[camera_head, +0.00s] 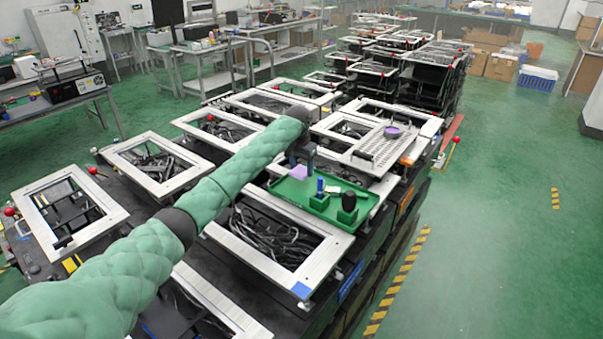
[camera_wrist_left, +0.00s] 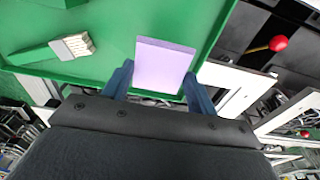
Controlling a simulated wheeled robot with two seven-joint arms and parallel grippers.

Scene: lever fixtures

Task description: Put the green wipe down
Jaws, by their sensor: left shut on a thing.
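My left gripper (camera_head: 302,163) is shut on a lilac, flat block-shaped piece (camera_wrist_left: 164,66), which shows between the two blue fingers in the left wrist view. In the head view this lilac piece (camera_head: 299,172) is at the left part of a green tray (camera_head: 290,189). I cannot tell whether it touches the tray floor. No separate green wipe stands out; the piece in the fingers looks lilac, not green. The tray also shows in the wrist view (camera_wrist_left: 110,22). My right gripper is not in view.
A perforated metal plate (camera_head: 372,152) with a purple disc (camera_head: 391,132) lies behind.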

